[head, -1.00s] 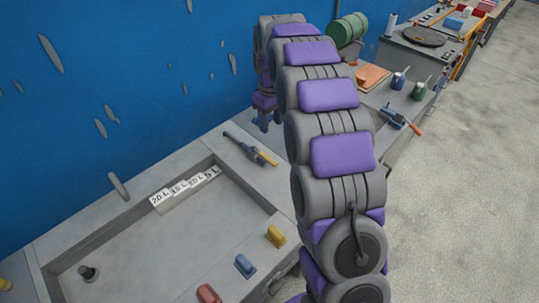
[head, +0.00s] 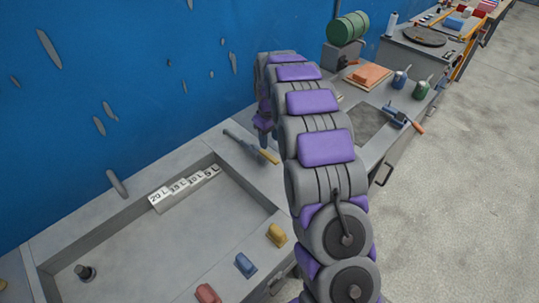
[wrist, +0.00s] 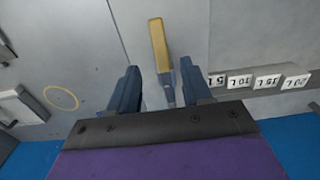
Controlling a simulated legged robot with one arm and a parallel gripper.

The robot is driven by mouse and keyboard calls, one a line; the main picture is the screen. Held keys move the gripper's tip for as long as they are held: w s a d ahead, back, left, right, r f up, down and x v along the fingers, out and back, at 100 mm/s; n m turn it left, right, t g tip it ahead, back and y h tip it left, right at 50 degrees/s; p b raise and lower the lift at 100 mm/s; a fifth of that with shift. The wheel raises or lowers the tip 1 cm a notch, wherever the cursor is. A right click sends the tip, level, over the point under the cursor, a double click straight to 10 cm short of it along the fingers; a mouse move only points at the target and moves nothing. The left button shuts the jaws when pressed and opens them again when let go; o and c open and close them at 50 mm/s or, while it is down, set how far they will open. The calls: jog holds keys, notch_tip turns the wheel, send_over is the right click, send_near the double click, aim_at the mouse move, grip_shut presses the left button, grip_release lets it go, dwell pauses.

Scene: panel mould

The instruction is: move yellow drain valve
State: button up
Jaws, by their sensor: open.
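A lever with a yellow handle (head: 268,157) and a grey shaft lies on the grey surface at the back corner of the mould; I take it for the yellow drain valve. In the wrist view its yellow handle (wrist: 158,42) lies ahead of the fingertips and its grey end lies between the fingers in the picture. My gripper (wrist: 160,68) is open and empty, with both blue fingers apart. In the head view my gripper (head: 263,136) is just above and beside the lever, partly hidden by my arm. I cannot tell the height gap.
A shallow grey mould (head: 170,245) holds a black knob (head: 85,272). Red (head: 207,294), blue (head: 245,264) and yellow (head: 277,235) blocks sit on the front rim. The blue wall (head: 130,90) is close behind. Benches with tools extend right.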

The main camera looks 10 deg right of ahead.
aim_at(270, 156)
notch_tip(270, 156, down, 8)
jog(key=shift+r+b, duration=0.15)
jog(key=shift+b, duration=0.55)
grip_shut()
